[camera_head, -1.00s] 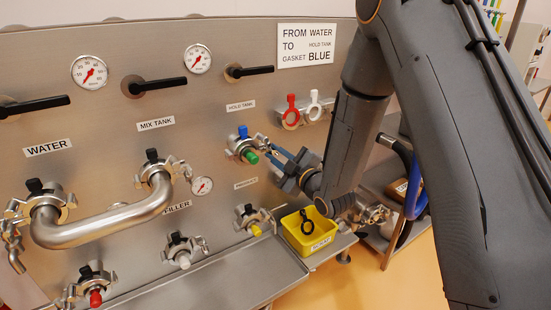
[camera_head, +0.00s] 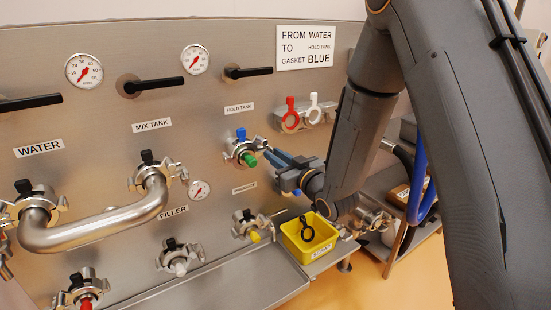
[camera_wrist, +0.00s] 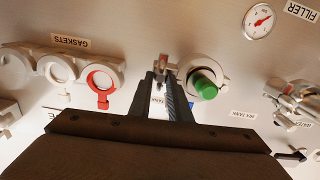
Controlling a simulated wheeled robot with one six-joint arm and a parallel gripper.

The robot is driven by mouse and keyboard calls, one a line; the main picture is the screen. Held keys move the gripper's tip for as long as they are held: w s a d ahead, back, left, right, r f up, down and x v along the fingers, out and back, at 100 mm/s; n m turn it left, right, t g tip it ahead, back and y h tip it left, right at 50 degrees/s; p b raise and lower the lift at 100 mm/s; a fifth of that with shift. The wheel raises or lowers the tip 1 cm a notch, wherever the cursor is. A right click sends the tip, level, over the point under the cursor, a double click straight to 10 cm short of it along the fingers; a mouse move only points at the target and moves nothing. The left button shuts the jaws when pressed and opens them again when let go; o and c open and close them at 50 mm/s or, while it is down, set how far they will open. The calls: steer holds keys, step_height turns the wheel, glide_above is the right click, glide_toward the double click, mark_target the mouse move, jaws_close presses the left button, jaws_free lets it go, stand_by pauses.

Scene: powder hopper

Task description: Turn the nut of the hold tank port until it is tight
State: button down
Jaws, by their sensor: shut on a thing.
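The hold tank port (camera_head: 240,151) is on the steel panel under the HOLD TANK label, with a metal clamp, a blue top piece (camera_head: 241,133) and a green cap (camera_head: 249,160). In the wrist view the green cap (camera_wrist: 206,88) is just right of the fingers. My gripper (camera_head: 268,153) reaches in from the right at the clamp's right side. Its fingertips (camera_wrist: 164,76) are shut on the clamp's nut, which they largely hide. How tight the nut sits cannot be told.
Red (camera_head: 290,115) and white (camera_head: 314,108) gaskets hang above right of the port. A yellow bin (camera_head: 309,238) holding a black gasket is below my gripper. The product port (camera_head: 247,225) is below. A bent pipe (camera_head: 100,225) is at left.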

steer(key=shift+m, duration=0.4)
steer(key=c, duration=1.7)
jaws_free()
steer(key=shift+b+v, duration=1.1)
steer(key=shift+v, duration=2.85)
